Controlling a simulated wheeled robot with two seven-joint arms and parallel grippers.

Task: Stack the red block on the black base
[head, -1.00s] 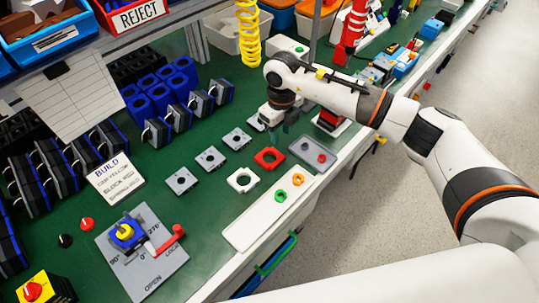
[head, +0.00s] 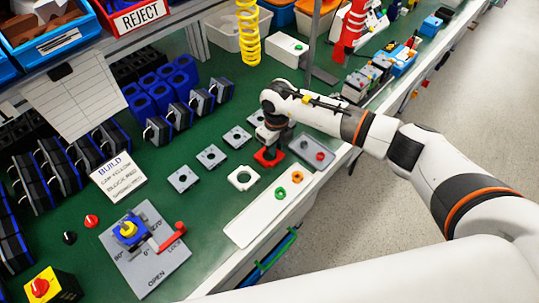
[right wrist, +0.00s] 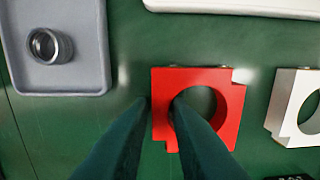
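The red block (head: 268,160), a square piece with a round hole, lies on the green bench and is partly hidden by my right gripper (head: 272,146). In the right wrist view, the red block (right wrist: 232,110) lies beyond my fingertips (right wrist: 160,108). The two dark fingers are apart, one on each side of the block's left wall; I cannot tell whether they touch it. I cannot single out a black base for certain. A dark edge (right wrist: 290,177) shows at the bottom right of the wrist view, mostly cut off. My left gripper is out of view.
A white holed block (head: 243,178) lies beside the red one, with several grey holed plates (head: 211,156) behind. A grey tray (head: 318,141) is close on the right. A white strip (head: 250,223) with two rings lies in front. A switch panel (head: 150,262) is at the left front.

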